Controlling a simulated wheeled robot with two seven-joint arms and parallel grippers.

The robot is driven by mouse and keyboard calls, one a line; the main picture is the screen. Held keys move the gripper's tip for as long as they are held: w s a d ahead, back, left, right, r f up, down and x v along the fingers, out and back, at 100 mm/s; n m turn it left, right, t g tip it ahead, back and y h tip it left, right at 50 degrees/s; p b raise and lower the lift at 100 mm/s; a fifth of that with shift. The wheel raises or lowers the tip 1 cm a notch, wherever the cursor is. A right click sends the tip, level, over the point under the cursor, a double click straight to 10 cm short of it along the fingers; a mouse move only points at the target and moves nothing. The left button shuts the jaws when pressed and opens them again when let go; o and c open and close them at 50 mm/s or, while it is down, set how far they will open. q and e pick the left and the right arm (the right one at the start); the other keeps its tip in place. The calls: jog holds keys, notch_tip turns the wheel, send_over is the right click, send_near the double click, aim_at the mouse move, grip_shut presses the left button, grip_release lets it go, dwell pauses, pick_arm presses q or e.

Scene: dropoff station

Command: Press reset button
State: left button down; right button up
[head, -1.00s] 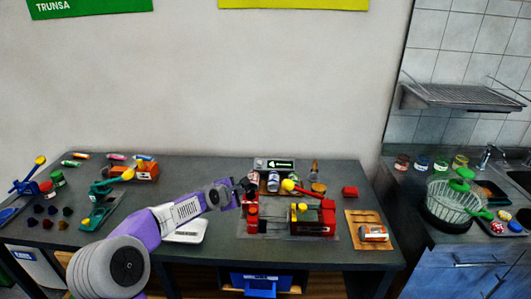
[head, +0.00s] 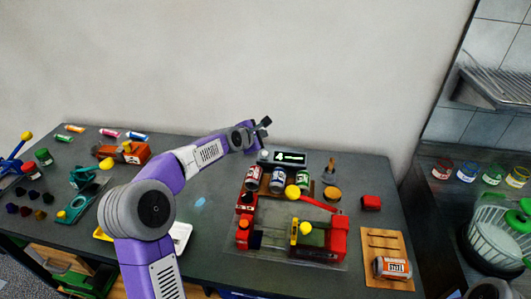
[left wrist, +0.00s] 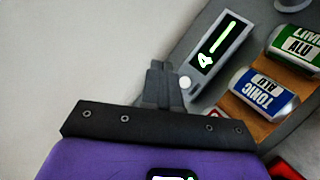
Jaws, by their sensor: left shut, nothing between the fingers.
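A dark display box (head: 290,158) with bright lit characters stands at the back of the table, behind the cans. It also shows in the left wrist view (left wrist: 222,47). A small pale round button (left wrist: 184,82) sits on its near end face in that view; it shows as a light dot (head: 264,154) in the head view. My left gripper (head: 266,121) is shut and empty, raised near the box's left end. In the left wrist view its fingertips (left wrist: 158,66) appear just left of the button; whether they touch it cannot be told. My right gripper is out of view.
A red machine with yellow knobs (head: 325,238) is in front. A wooden board (head: 389,245) lies right. The wall (head: 300,70) is close behind.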

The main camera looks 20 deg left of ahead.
pick_arm(q)
jog(key=shift+w+a+f+b, duration=0.1)
jog(key=shift+w+f+b, duration=0.5)
jog(key=shift+f, duration=0.8)
jog(key=shift+w+a+f+b, duration=0.15)
jog(key=shift+w+f+b, duration=0.2)
jog(key=shift+f+b, duration=0.75)
jog(key=shift+w+a+f+b, duration=0.1)
jog(key=shift+w+f+b, duration=0.4)
jog(key=shift+f, duration=1.15)
jog(key=shift+f, duration=0.1)
jog(key=shift+w+f, duration=0.1)
jog(key=shift+f, duration=0.25)
jog(key=shift+w+f+b, duration=0.1)
jog(key=shift+f+b, duration=0.3)
jog(key=shift+f, duration=0.05)
jog(key=shift+s+r+p, duration=0.25)
jog(key=shift+r+p, duration=0.25)
jog(key=shift+r, duration=0.35)
jog(key=shift+s+d+r+p, duration=0.1)
jog(key=shift+s+r+p, duration=0.15)
jog(key=shift+r+p, duration=0.4)
jog(key=shift+s+d+r+p, duration=0.1)
jog(key=shift+s+r+p, duration=0.2)
jog(key=shift+r, duration=0.65)
jog(key=shift+s+r+p, duration=0.2)
jog(key=shift+r+p, duration=0.3)
jog(key=shift+r, duration=0.3)
